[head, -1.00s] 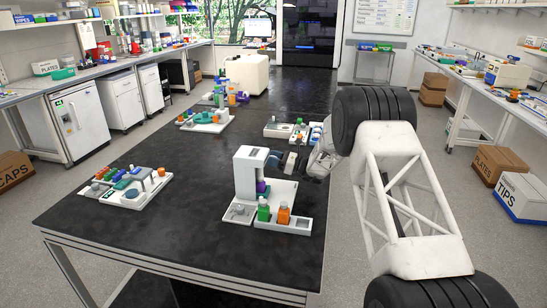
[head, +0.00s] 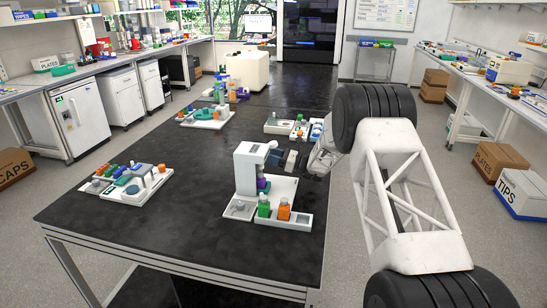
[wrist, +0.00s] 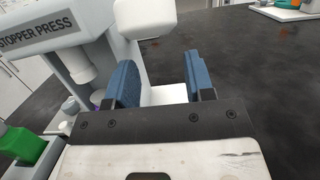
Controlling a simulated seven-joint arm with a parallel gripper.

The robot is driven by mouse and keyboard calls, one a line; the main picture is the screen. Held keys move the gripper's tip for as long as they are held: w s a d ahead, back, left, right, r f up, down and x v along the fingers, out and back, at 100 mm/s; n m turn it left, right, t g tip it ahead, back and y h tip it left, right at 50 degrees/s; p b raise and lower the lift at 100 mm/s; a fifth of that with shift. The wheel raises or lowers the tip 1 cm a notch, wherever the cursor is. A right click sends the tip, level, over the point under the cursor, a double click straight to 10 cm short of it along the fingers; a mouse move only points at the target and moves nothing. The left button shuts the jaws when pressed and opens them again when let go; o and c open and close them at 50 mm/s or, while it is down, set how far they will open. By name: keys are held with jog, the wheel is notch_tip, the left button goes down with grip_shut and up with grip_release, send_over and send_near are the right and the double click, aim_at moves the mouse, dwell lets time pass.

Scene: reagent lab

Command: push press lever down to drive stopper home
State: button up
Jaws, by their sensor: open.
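The white stopper press (head: 248,170) stands on the dark bench; its label shows in the wrist view (wrist: 38,38). A purple vial (head: 263,184) sits under the press head, mostly hidden in the wrist view. A white rounded block, apparently the end of the press lever (wrist: 148,18), is at the top of the wrist view, beyond my fingertips. My gripper (head: 279,157) is at the press's right side. In the wrist view its blue fingers (wrist: 158,78) are spread apart with nothing between them. I cannot tell whether they touch the press.
A white tray (head: 296,222) with green and orange bottles stands in front of the press. A tray of several coloured items (head: 150,190) is on the left, and others (head: 205,122) are farther back. The bench between the left tray and press is clear.

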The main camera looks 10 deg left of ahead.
jog(key=shift+d+f, duration=0.25)
jog(key=shift+d, duration=1)
jog(key=shift+d+f, duration=0.3)
jog(key=shift+d, duration=0.95)
jog(key=shift+d+f, duration=0.25)
jog(key=shift+d, duration=1)
jog(key=shift+r, duration=0.1)
jog(key=s+d+r+n+g+h, duration=0.1)
jog(key=s+d+r+n+h, duration=0.2)
jog(key=s+d+r, duration=0.5)
jog(key=s+d+r+n+h, duration=0.2)
jog(key=s+r+n+h, duration=0.3)
jog(key=s, duration=0.7)
jog(key=s+d+r+n+g+h, duration=0.15)
jog(key=s+d+r, duration=0.25)
jog(key=s+r, duration=0.5)
jog(key=s+d+n+t+h, duration=0.1)
jog(key=s+d+n+h, duration=0.1)
jog(key=s+d, duration=0.5)
jog(key=s+d+f+n+t+h, duration=0.1)
jog(key=s+d+h, duration=0.4)
jog(key=s, duration=1.3)
jog(key=s+d+n+t+h, duration=0.3)
jog(key=s+d, duration=0.5)
jog(key=s, duration=0.4)
jog(key=shift+s+d+f+n+h, duration=0.25)
jog(key=shift+d+n+h, duration=0.15)
jog(key=shift+n, duration=0.75)
